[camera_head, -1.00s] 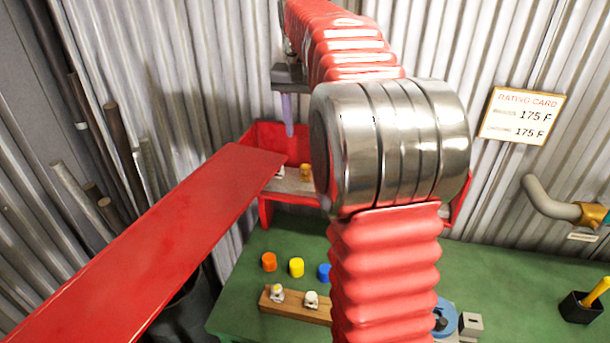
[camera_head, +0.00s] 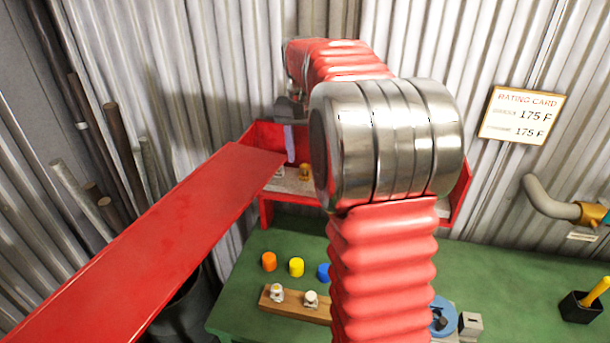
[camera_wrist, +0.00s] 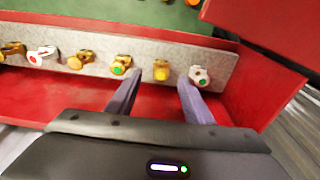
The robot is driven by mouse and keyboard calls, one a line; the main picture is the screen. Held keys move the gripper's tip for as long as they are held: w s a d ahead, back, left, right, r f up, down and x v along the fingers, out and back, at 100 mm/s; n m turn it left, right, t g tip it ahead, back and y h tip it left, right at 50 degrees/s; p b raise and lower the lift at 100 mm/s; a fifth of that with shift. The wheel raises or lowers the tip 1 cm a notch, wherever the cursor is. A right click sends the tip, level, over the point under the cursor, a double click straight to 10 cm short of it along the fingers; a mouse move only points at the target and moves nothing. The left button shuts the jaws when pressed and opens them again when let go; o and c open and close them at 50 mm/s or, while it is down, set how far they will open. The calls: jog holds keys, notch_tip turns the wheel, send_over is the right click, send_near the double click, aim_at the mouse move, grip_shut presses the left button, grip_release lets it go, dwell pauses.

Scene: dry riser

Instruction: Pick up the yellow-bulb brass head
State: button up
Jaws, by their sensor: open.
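A brass head with a yellow face (camera_wrist: 161,71) stands on the grey strip of the red rack, near the middle of the wrist view. My gripper (camera_wrist: 160,84) is open, with one finger to each side of this head and the tips close to it; I cannot tell whether they touch it. A brass head with a green face (camera_wrist: 120,66) is just left of the left finger. A white head with a green face (camera_wrist: 199,75) is just right of the right finger. In the head view, a brass head (camera_head: 304,172) shows beside my gripper (camera_head: 290,160).
More heads line the strip to the left, including a white one with red (camera_wrist: 41,56). The red rack's (camera_head: 268,212) side wall stands close on the right in the wrist view.

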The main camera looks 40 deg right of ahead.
aim_at(305, 165)
jog(key=shift+w+d+f, duration=0.1)
jog(key=shift+f, duration=1.15)
jog(key=shift+w+d+f, duration=0.1)
jog(key=shift+f, duration=1.15)
jog(key=shift+c, duration=0.6)
grip_shut()
